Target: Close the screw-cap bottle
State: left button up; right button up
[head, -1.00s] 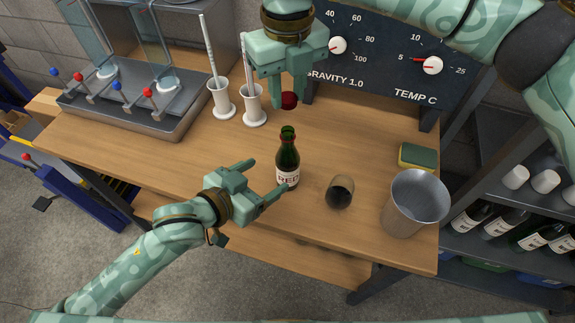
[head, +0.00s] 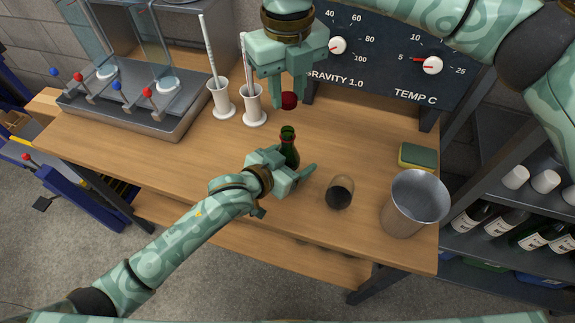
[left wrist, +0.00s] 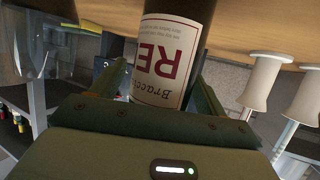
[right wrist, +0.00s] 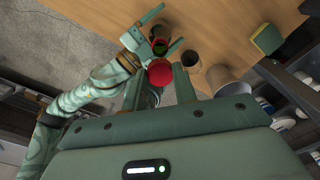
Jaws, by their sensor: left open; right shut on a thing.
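The green glass bottle (head: 290,147) stands upright and uncapped on the table, its lower part hidden by my left gripper in the head view. Its white label (left wrist: 168,62) fills the middle of the left wrist view. My left gripper (head: 294,168) is open, with its fingers on either side of the bottle. My right gripper (head: 288,92) is shut on the red screw cap (head: 289,101) and holds it in the air beyond the bottle in the head view. The cap also shows large in the right wrist view (right wrist: 160,72), close by the bottle mouth (right wrist: 160,47).
A glass with dark liquid (head: 339,192) stands right of the bottle. A metal bucket (head: 413,206) and a sponge (head: 418,156) are farther right. White cylinders with rods (head: 254,108) and a filler machine (head: 140,105) stand at the left. A gauge panel (head: 395,50) is behind.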

pick_arm(q)
jog(key=c, duration=1.4)
jog(key=shift+c, duration=0.2)
pick_arm(e)
jog(key=shift+f, duration=2.5)
jog(key=shift+f, duration=0.1)
jog(key=shift+f, duration=0.8)
jog(key=shift+f, duration=0.55)
